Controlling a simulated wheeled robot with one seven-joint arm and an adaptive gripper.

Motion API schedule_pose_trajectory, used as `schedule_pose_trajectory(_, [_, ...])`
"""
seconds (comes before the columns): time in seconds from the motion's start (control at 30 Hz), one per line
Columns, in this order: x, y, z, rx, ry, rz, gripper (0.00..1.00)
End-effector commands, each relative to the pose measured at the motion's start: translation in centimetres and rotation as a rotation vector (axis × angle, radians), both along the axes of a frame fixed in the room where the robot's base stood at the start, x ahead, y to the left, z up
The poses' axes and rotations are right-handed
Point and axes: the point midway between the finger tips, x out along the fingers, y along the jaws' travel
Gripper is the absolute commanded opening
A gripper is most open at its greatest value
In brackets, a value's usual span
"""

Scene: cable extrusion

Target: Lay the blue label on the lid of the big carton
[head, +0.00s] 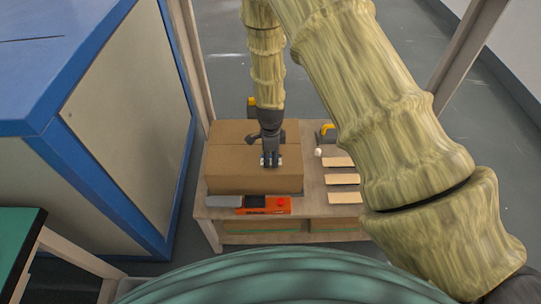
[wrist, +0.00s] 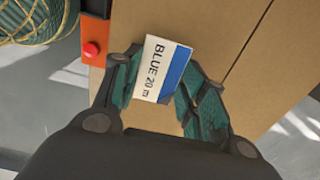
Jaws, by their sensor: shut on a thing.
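The big carton (head: 230,160) is a closed brown box on the left of a wooden bench, and its lid (wrist: 225,30) fills much of the wrist view. My gripper (head: 269,160) is over the right front part of the lid, pointing down. In the wrist view its fingers are shut on the blue label (wrist: 157,72), a white card with a blue stripe and the text "BLUE 20 m". The label sits tilted between the fingertips. I cannot tell whether it touches the lid or hangs just above it.
An orange device with a red button (head: 263,205) lies in front of the carton. A blue-framed cabinet (head: 130,120) stands at the left. The lid's left part is clear.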

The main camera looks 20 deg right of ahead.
Motion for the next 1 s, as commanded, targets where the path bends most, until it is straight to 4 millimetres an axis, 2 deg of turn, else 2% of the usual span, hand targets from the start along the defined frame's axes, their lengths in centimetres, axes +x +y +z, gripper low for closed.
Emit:
schedule_pose_trajectory(0.07, [0.0, 0.0, -0.1, 0.0, 0.0, 0.0, 0.34])
schedule_pose_trajectory(0.1, [0.0, 0.0, -0.1, 0.0, 0.0, 0.0, 0.47])
schedule_pose_trajectory(0.2, [0.0, 0.0, -0.1, 0.0, 0.0, 0.0, 0.66])
schedule_pose_trajectory(0.23, [0.0, 0.0, -0.1, 0.0, 0.0, 0.0, 0.67])
schedule_pose_trajectory(0.67, [0.1, 0.0, 0.6, 0.0, -0.001, 0.0, 0.67])
schedule_pose_trajectory(1.0, [0.2, 0.0, 5.1, -0.001, -0.003, 0.001, 0.67])
